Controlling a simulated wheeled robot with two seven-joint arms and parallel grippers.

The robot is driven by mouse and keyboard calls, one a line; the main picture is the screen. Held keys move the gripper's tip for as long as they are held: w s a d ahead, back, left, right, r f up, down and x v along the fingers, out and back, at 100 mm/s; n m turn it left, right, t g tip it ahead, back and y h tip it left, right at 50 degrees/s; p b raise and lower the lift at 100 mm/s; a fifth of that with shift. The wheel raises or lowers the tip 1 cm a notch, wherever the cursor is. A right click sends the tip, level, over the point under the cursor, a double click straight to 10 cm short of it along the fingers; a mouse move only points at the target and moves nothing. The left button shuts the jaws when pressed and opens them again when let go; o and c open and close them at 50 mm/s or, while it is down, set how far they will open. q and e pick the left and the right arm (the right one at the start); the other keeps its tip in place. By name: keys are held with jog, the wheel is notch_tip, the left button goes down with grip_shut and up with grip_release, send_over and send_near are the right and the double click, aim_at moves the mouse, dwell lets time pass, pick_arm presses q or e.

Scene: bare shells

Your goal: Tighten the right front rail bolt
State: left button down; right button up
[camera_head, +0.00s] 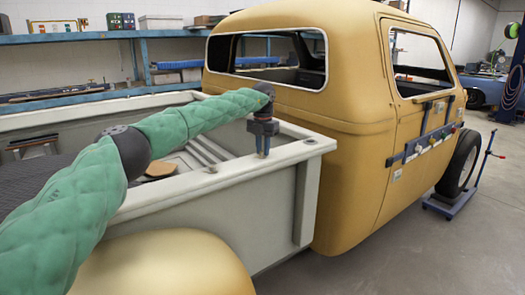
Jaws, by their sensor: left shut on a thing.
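The pale bed rail (180,186) of a yellow pickup runs along the near side of the truck's bed to a corner behind the cab. My left gripper (262,153) points straight down at this rail near its front end. Its dark fingers are shut on the right front rail bolt, which is mostly hidden between them. A small bolt-like knob (212,168) sits on the rail farther back, and a small pale one (310,140) sits at the front corner. My right gripper is out of view.
The yellow cab (345,120) stands close beyond the gripper. The rear fender (165,265) bulges below the rail. Blue shelves (90,38) line the back wall.

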pick_arm(q)
jog(key=m, duration=0.2)
jog(key=shift+m, duration=0.4)
jog(key=m, duration=0.5)
jog(key=shift+s+d, duration=0.1)
jog(key=shift+m, duration=1.4)
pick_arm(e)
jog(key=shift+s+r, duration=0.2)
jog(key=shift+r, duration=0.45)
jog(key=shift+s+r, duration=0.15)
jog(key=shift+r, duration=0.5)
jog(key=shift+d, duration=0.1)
pick_arm(q)
jog(key=c, duration=1.3)
grip_release()
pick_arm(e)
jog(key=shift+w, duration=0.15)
pick_arm(q)
jog(key=shift+b, duration=0.3)
